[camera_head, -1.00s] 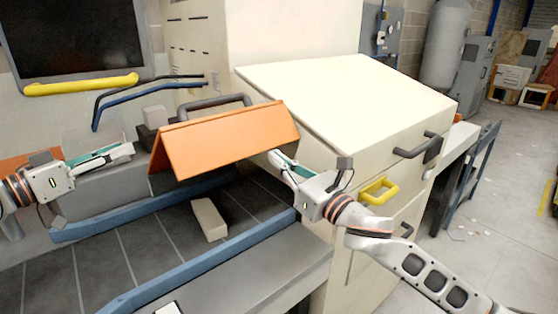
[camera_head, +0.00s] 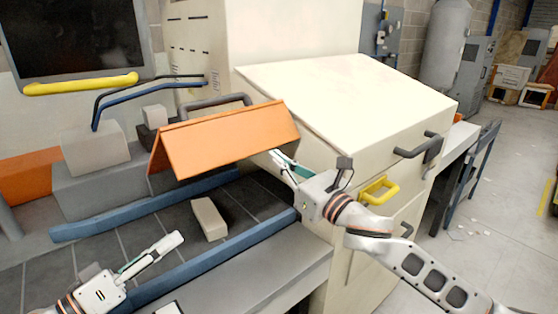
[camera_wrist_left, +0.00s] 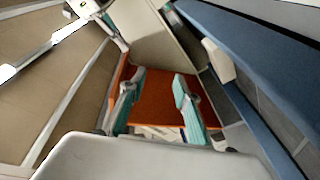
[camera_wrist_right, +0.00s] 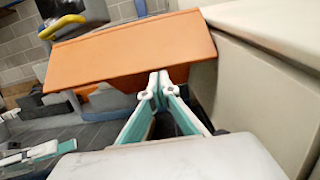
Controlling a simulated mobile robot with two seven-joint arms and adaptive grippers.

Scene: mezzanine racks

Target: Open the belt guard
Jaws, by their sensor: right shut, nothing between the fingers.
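The belt guard (camera_head: 225,142) is an orange folded cover over the dark conveyor, tilted up with its front panel facing me. It also shows in the right wrist view (camera_wrist_right: 130,52) and in the left wrist view (camera_wrist_left: 155,108). My right gripper (camera_head: 276,160) is shut and empty at the guard's right end, near its lower edge; I cannot tell if it touches. Its fingertips meet below the guard's edge in the right wrist view (camera_wrist_right: 158,80). My left gripper (camera_head: 174,240) is open and empty above the conveyor's near side, apart from the guard.
A beige block (camera_head: 209,219) lies on the conveyor belt (camera_head: 115,235) between blue rails (camera_head: 240,248). A cream cabinet (camera_head: 345,95) with dark and yellow handles stands right of the guard. A dark grey handle (camera_head: 214,102) is behind the guard. Grey blocks (camera_head: 92,145) stand at left.

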